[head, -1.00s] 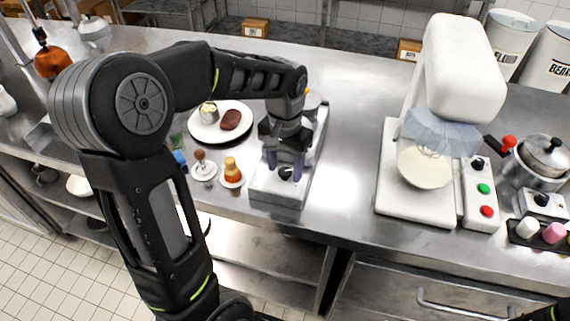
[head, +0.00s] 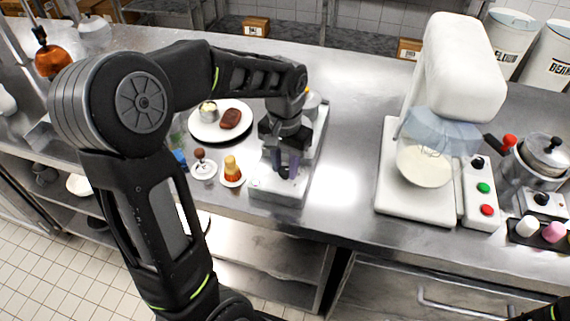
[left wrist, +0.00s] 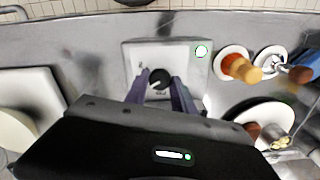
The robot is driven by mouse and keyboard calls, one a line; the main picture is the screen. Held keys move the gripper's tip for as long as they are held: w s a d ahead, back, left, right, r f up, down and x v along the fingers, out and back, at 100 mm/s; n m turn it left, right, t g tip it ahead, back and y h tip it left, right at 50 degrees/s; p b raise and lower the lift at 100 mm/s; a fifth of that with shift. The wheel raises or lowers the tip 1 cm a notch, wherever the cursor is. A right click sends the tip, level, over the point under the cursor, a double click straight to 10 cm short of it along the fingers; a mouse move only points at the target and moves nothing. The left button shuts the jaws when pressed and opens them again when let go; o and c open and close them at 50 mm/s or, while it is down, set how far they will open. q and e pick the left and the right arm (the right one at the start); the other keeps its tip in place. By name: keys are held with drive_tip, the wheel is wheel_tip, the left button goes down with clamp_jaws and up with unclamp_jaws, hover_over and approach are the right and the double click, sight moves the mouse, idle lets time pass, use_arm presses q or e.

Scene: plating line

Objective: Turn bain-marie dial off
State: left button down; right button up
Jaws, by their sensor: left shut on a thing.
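The bain-marie (head: 277,193) is a pale metal box unit at the counter's front edge, with its control face toward me. Its black dial (left wrist: 158,78) has a white pointer mark and sits in the middle of that face in the left wrist view. A green light (left wrist: 201,50) glows near the corner of the face. My left gripper (head: 285,168) is over the dial, its purple fingers closed on either side of it. The fingers and wrist hide part of the unit in the head view. My right gripper is out of view.
A plate (head: 207,133) with a brown patty and a small cup, an orange-brown bottle (head: 231,168) and a stamp-like tool (head: 201,161) stand left of the unit. A white mixer (head: 390,185) is on the right. Bare counter lies between unit and mixer.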

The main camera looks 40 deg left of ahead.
sight(285, 170)
use_arm(q)
drive_tip(key=shift+n, duration=0.4)
drive_tip(key=n+b, duration=0.1)
drive_tip(key=n, duration=0.4)
drive_tip(key=n+b, duration=0.1)
drive_tip(key=n, duration=0.5)
idle(0.5)
drive_tip(key=c, duration=1.1)
unclamp_jaws()
drive_tip(key=shift+o, duration=0.2)
drive_tip(key=shift+r+b, duration=0.15)
drive_tip(key=shift+b, duration=0.15)
wheel_tip(285, 170, up, 8)
drive_tip(key=shift+f+b, duration=0.2)
drive_tip(key=shift+b, duration=0.1)
